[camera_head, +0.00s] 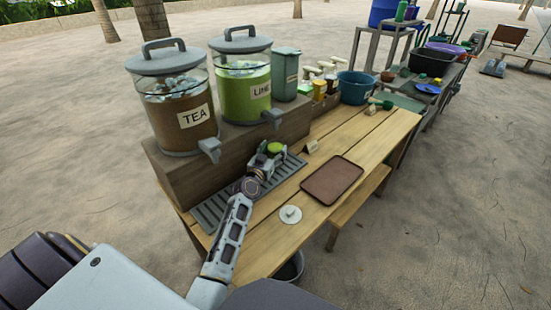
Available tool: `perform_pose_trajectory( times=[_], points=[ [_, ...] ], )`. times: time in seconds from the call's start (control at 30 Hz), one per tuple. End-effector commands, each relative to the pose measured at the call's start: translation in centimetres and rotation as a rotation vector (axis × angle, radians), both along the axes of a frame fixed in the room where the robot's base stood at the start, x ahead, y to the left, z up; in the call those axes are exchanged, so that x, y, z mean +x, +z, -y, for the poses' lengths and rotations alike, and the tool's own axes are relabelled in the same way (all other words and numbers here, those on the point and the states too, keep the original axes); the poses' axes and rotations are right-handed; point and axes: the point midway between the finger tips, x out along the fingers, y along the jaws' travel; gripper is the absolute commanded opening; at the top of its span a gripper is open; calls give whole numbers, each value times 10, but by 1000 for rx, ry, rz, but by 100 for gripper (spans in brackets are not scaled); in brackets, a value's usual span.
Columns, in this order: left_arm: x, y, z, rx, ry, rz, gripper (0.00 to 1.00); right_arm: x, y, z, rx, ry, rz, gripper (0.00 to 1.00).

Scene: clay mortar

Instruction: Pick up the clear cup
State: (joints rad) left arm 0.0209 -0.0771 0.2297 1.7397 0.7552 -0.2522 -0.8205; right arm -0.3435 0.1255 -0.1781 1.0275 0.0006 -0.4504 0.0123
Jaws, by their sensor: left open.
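My left gripper (266,160) reaches over the drip tray (212,212), below the tap of the lime drink dispenser (243,90). Its fingers are apart. A small round green-topped thing (275,148) shows at the fingertips; it looks like the clear cup with green drink in it, but its sides are mostly hidden by the gripper. I cannot tell whether the fingers touch it. My right gripper is not in view.
The tea dispenser (178,105) stands beside the lime one on a wooden riser (190,178). A brown tray (332,181) and a white round lid (290,214) lie on the wooden table (378,150). A teal bucket (355,88) stands further back. The table's front right is clear.

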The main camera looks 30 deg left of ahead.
Motion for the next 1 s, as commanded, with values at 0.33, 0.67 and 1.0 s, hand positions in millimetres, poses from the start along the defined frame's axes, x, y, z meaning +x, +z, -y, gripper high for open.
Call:
perform_pose_trajectory(
  times=[0.33, 0.67, 1.0],
  points=[
    [22, -1, -2, -1, 0, 0, 66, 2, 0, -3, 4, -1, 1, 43],
    [24, 0, -2, 0, 0, 0, 66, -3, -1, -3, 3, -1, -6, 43],
    [24, 0, -2, 0, 0, 0, 50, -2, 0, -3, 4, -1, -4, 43]
  ],
)
